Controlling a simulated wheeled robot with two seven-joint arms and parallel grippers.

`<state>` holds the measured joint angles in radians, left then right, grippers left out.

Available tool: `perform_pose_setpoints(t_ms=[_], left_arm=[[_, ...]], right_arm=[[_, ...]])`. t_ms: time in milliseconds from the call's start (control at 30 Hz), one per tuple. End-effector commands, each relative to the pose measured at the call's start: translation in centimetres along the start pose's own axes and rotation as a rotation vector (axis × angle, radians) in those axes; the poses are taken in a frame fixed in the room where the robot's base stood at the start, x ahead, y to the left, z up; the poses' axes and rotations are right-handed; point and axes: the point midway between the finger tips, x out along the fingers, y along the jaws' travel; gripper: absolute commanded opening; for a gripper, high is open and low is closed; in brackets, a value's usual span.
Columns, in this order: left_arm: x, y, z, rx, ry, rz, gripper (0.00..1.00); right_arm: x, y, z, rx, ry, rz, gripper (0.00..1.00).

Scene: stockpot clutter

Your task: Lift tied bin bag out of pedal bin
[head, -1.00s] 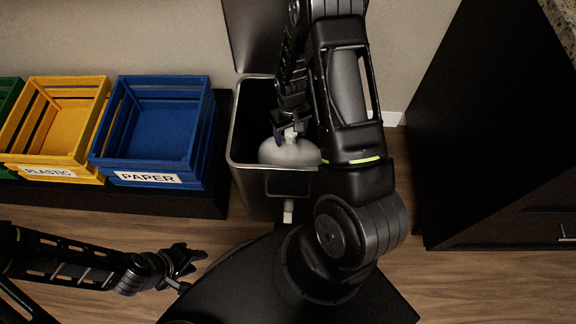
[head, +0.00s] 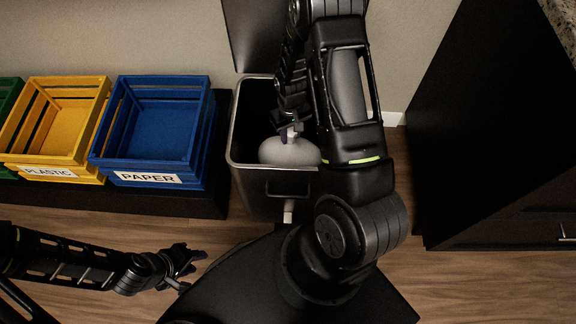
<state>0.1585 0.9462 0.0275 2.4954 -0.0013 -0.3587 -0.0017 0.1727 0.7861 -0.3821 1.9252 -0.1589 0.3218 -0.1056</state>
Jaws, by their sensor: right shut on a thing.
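The pedal bin (head: 262,183) stands open against the wall, with its lid (head: 254,35) raised at the back. The pale tied bin bag (head: 287,153) sits inside the bin, its rounded top near the rim and its lower part hidden. My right gripper (head: 290,132) reaches down from above and is shut on the knotted neck of the bag. My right arm covers the right side of the bin. My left gripper (head: 183,264) is away from the bin at lower left, over the floor; its fingers appear apart and empty.
A blue crate labelled PAPER (head: 152,178), a yellow crate labelled PLASTIC (head: 50,170) and a partly seen green crate (head: 8,100) stand on a dark bench left of the bin. A dark cabinet (head: 490,150) stands at right. Wooden floor (head: 225,235) shows in front.

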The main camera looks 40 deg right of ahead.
Motion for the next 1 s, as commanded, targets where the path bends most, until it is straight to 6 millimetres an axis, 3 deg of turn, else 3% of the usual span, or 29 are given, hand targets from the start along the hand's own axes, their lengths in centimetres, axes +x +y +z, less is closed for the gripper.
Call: perform_pose_setpoints(t_ms=[467,1000], left_arm=[[-0.5,0.2,0.0,0.000,0.000,0.000,0.36],[-6.3,2.4,-0.1,0.002,0.000,0.000,0.36]], right_arm=[[-0.7,0.0,-0.1,0.000,0.002,0.000,0.00],[-8.8,0.0,-0.1,0.000,0.003,0.000,0.00]])
